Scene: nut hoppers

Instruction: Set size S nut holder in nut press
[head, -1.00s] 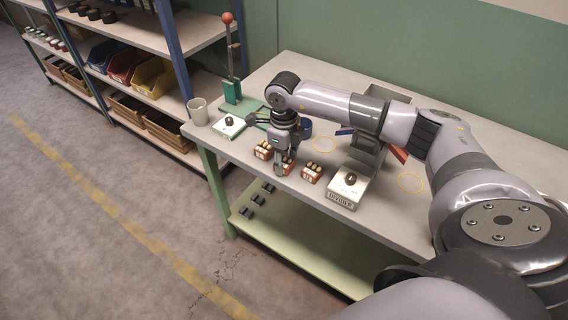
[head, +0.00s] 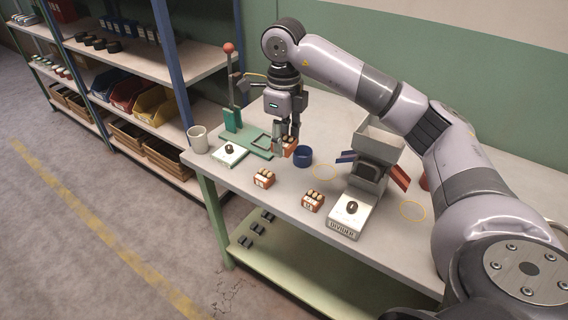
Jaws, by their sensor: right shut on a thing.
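My right gripper (head: 286,146) is shut on a small orange-red nut holder (head: 291,148) with pale nuts on top. It holds it near the right end of the green nut press base. The gripper partly hides the holder, and I cannot read its size mark. The nut press (head: 232,120) stands at the back left of the table, with an upright lever topped by a red ball (head: 230,48). A square green frame (head: 262,142) on its base looks empty. Two similar nut holders, one on the left (head: 264,179) and one on the right (head: 313,201), stand on the table's front part. My left gripper is not in view.
A dark blue cup (head: 303,156) stands just right of the held holder. A white box with a dark knob (head: 230,154) and a grey mug (head: 198,139) are at the left. The grey hopper with its DIVIDER box (head: 347,223) stands at the right. Yellow rings lie nearby.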

